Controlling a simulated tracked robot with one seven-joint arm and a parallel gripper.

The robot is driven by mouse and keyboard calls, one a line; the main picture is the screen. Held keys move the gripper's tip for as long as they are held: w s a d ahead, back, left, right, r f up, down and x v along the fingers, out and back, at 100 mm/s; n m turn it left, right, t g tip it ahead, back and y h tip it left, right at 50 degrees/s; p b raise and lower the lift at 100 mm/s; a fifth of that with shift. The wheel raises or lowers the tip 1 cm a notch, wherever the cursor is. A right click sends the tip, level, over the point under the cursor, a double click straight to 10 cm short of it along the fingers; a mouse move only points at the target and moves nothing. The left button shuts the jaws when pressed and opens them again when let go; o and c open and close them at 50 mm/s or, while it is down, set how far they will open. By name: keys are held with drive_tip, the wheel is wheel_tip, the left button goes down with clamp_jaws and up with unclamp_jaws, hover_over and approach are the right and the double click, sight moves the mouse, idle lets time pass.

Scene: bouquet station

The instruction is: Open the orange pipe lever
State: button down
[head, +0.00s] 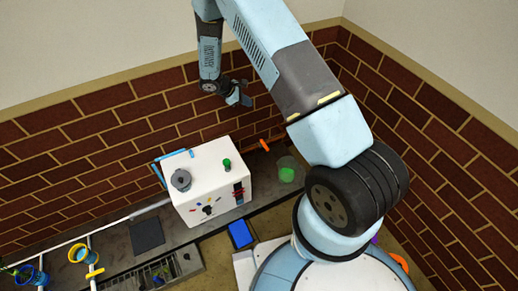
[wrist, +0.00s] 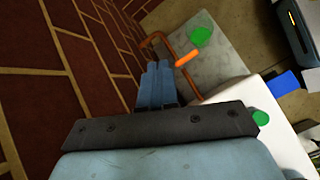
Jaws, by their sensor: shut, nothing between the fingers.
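The orange lever (head: 264,145) sits on a copper-orange pipe (head: 277,137) by the brick wall, right of the white machine. The lever also shows in the wrist view (wrist: 187,59), beside the bent pipe (wrist: 182,72). My gripper (head: 241,97) is in the air above and left of the lever, close to the wall. In the wrist view its blue fingers (wrist: 158,65) are together and empty, with the lever just to the right of their tips. I cannot tell whether the fingers touch the lever. The far side of the lever is hidden.
The white machine (head: 210,200) carries a green knob (head: 227,164) and a grey round part (head: 181,180). A clear cup with green contents (head: 287,172) stands below the lever. A blue box (head: 240,235) stands in front. The brick wall (wrist: 75,60) is close beside my gripper.

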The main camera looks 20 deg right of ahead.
wheel_tip(320, 180, down, 12)
drive_tip(key=s+a+n, duration=0.1)
drive_tip(key=a+n, duration=0.1)
drive_tip(key=n, duration=0.1)
drive_tip(key=n+t+h, duration=0.1)
drive_tip(key=n, duration=0.2)
approach(264, 146)
drive_tip(key=s+a, duration=0.1)
drive_tip(key=s+a+r, duration=0.1)
drive_tip(key=a, duration=0.1)
drive_tip(key=shift+r, duration=0.15)
drive_tip(key=x, duration=1)
drive_tip(key=shift+w, duration=0.1)
